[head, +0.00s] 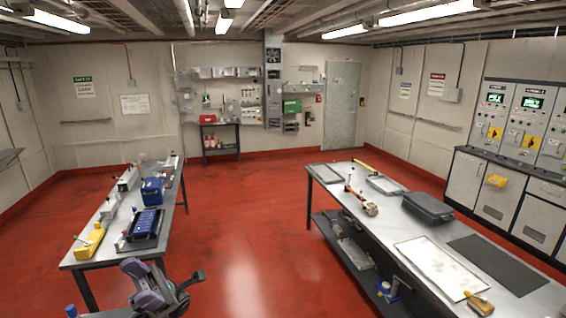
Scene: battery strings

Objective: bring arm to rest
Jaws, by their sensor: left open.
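My left gripper (166,287) is at the bottom left of the head view, a dark grey mechanism with purple-grey parts. It is open, and nothing shows between its fingers. It is in front of the near end of the left workbench (85,262), over the red floor side, apart from the objects on the bench. My right gripper is not in view.
The left bench holds a blue battery block (146,222), a blue box (152,190) and a yellow tool (89,241). The right workbench (395,228) carries trays, a black case (428,208) and a dark mat (497,264). The red floor (245,215) between the benches is clear.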

